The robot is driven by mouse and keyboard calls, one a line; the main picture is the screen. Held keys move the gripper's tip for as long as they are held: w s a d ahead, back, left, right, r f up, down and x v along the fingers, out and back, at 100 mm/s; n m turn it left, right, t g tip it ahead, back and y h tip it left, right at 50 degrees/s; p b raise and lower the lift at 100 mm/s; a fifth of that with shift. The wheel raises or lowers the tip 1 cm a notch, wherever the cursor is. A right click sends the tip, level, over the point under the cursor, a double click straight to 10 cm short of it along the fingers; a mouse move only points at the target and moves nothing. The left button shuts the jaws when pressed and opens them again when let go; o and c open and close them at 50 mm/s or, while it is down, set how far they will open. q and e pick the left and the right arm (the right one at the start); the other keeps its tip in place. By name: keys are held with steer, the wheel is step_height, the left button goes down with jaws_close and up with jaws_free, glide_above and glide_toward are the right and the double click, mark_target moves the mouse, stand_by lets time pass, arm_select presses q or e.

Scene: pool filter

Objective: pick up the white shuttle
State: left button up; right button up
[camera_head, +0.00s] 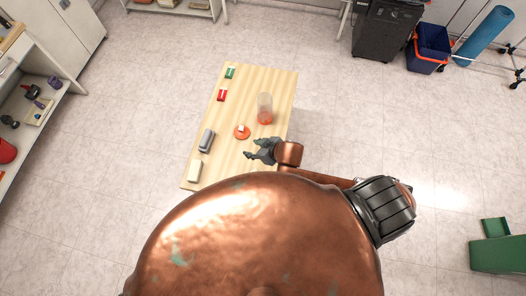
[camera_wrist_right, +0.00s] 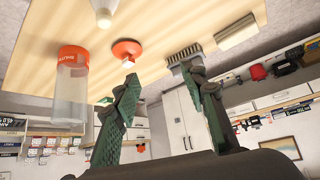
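No object is clearly recognisable as the white shuttle. A pale block (camera_head: 194,171) lies at the table's near left corner and also shows in the wrist view (camera_wrist_right: 236,32). A white tapered piece (camera_wrist_right: 103,14) is cut off by the wrist view's top edge; I cannot pick it out in the head view. An orange disc (camera_head: 241,134) with a small white part on it lies mid-table, also in the wrist view (camera_wrist_right: 127,47). My right gripper (camera_head: 250,149) is open and empty near the table's right side, right of the pale block; its fingers spread in the wrist view (camera_wrist_right: 162,82). My left gripper is not in view.
The wooden table (camera_head: 262,82) also carries a clear cylinder (camera_head: 264,106) with orange at its base, a grey brush (camera_head: 206,139), a red item (camera_head: 222,95) and a green item (camera_head: 230,73). Shelves (camera_head: 40,95) stand left. Open floor surrounds the table.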

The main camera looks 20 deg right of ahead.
steer(key=w+d+f+g, duration=0.1)
steer(key=d+f, duration=0.6)
steer(key=d, duration=0.2)
steer(key=shift+n+g, duration=0.3)
steer(key=shift+n, duration=0.2)
steer(key=x, duration=0.5)
steer(key=p+x, duration=0.1)
steer(key=x, duration=0.1)
steer(key=shift+a+f, duration=0.15)
steer(key=shift+a, duration=0.2)
steer(key=shift+s, duration=0.1)
steer(key=shift+c, duration=0.3)
steer(key=c, duration=0.8)
